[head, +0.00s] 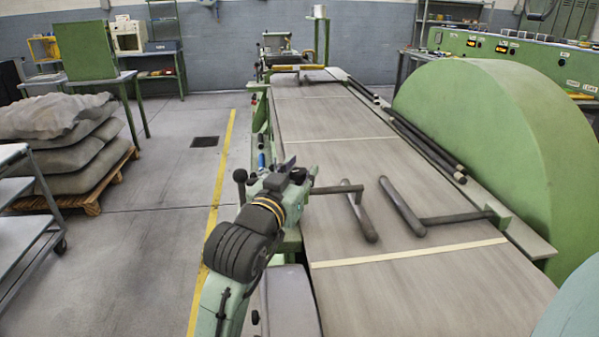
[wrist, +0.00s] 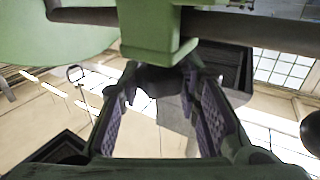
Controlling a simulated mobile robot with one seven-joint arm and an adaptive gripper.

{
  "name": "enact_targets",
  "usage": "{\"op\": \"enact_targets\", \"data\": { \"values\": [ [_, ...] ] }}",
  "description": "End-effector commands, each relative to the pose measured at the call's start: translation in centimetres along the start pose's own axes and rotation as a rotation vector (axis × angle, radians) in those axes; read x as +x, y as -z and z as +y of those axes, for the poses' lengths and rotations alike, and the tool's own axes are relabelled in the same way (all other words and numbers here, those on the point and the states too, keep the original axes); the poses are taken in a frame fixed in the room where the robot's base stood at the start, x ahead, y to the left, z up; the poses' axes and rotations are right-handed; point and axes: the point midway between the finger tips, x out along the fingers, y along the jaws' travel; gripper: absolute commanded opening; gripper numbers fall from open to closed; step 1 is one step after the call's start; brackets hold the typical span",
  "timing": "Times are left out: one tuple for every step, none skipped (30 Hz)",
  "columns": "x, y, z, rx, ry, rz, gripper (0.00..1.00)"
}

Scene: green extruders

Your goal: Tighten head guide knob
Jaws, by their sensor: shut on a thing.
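My gripper (head: 287,174) is at the left edge of the conveyor in the head view, beside the near guide bracket. In the wrist view, my gripper's fingers (wrist: 160,82) close around a dark knob (wrist: 158,77) directly under a green block (wrist: 150,35). The fingers hide parts of the knob, and its tightness cannot be seen. The left guide bar (head: 360,212) and the right guide bar (head: 400,206) lie low over the belt, angled apart. A rod from the bracket near my gripper reaches the left bar.
The conveyor belt (head: 380,272) runs away from me. A black ball knob (head: 240,176) stands just left of my gripper. A large green drum (head: 490,160) borders the right side. Sacks (head: 72,145) on a pallet stand left; the floor between is clear.

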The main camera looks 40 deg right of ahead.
Motion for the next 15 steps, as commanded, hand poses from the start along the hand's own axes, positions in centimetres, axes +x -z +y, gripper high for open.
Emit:
{"op": "enact_targets", "data": {
  "values": [
    [-0.01, 0.00, 0.04, 0.000, -0.001, 0.000, 0.08],
    [0.00, 0.00, 0.04, 0.000, -0.001, 0.000, 0.06],
    [0.00, 0.00, 0.04, 0.000, -0.001, 0.000, 0.04],
    [0.00, 0.00, 0.04, 0.000, -0.001, 0.000, 0.03],
    [0.00, 0.00, 0.04, 0.000, -0.001, 0.000, 0.03],
    [0.01, -0.04, 0.02, -0.001, -0.005, -0.001, 0.03],
    [0.03, -0.08, 0.01, -0.001, -0.011, -0.002, 0.03],
    [0.06, -0.13, -0.04, -0.001, -0.019, -0.003, 0.03],
    [0.09, -0.20, -0.07, 0.000, -0.035, -0.004, 0.03],
    [0.11, -0.22, -0.09, 0.000, -0.048, -0.005, 0.03],
    [0.10, -0.21, -0.11, 0.000, -0.062, -0.005, 0.03],
    [0.10, -0.19, -0.10, 0.001, -0.080, -0.004, 0.03],
    [0.11, -0.19, -0.10, 0.000, -0.092, -0.004, 0.03],
    [0.10, -0.18, -0.06, 0.000, -0.105, -0.004, 0.03],
    [0.09, -0.16, -0.02, 0.000, -0.118, -0.003, 0.03]
  ]
}}
